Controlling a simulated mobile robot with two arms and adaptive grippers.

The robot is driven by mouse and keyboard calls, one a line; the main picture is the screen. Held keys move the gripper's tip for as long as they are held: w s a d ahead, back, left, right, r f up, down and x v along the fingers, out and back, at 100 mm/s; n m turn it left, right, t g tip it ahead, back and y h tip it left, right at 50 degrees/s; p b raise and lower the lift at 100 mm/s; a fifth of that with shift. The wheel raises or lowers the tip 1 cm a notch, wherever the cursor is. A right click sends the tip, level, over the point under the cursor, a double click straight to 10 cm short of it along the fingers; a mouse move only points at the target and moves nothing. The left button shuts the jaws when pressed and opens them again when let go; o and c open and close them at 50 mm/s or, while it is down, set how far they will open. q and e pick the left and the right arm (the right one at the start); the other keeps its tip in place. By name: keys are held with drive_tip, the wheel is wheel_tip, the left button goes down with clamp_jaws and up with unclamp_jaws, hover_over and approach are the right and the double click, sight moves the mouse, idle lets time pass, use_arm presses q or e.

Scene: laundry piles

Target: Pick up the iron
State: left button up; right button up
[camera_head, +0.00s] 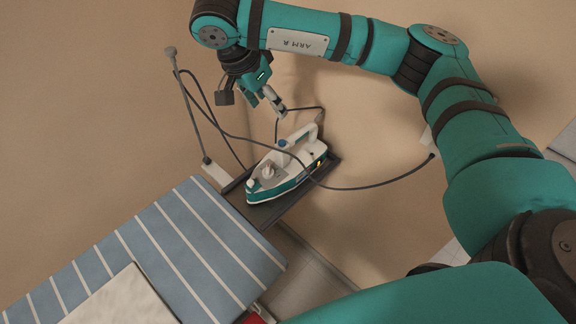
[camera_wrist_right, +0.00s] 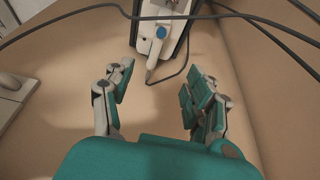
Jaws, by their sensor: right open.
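The iron (camera_head: 287,167) is white and teal and sits on a dark tray (camera_head: 268,210) at the end of the ironing board. Its handle (camera_head: 300,134) points up and right. My right gripper (camera_head: 280,108) is just beyond the handle end, apart from it. In the right wrist view the right gripper (camera_wrist_right: 155,95) is open with nothing between its fingers, and the iron (camera_wrist_right: 160,38) lies ahead of it at the top, partly cut off by the frame. My left gripper is not in view.
A striped blue ironing board (camera_head: 150,255) with a pale cloth (camera_head: 122,300) is at lower left. A dark cord (camera_head: 375,187) crosses over the iron and runs to the right, also passing a thin upright post (camera_head: 190,110). The beige area around the arm looks clear.

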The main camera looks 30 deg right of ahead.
drive_tip(key=p, duration=0.3)
approach(291, 137)
drive_tip(key=x, duration=0.5)
drive_tip(key=shift+a+f, duration=0.15)
drive_tip(key=shift+f+p, duration=0.25)
drive_tip(key=shift+p, duration=0.3)
drive_tip(key=p+x, duration=0.1)
drive_tip(key=x, duration=0.1)
drive_tip(key=p+x, duration=0.1)
drive_tip(key=shift+d+f, duration=0.25)
drive_tip(key=shift+d, duration=0.15)
drive_tip(key=shift+d+f, duration=0.15)
drive_tip(key=shift+f, duration=0.3)
clamp_jaws()
drive_tip(key=shift+w+r, duration=0.15)
drive_tip(key=shift+w, duration=0.1)
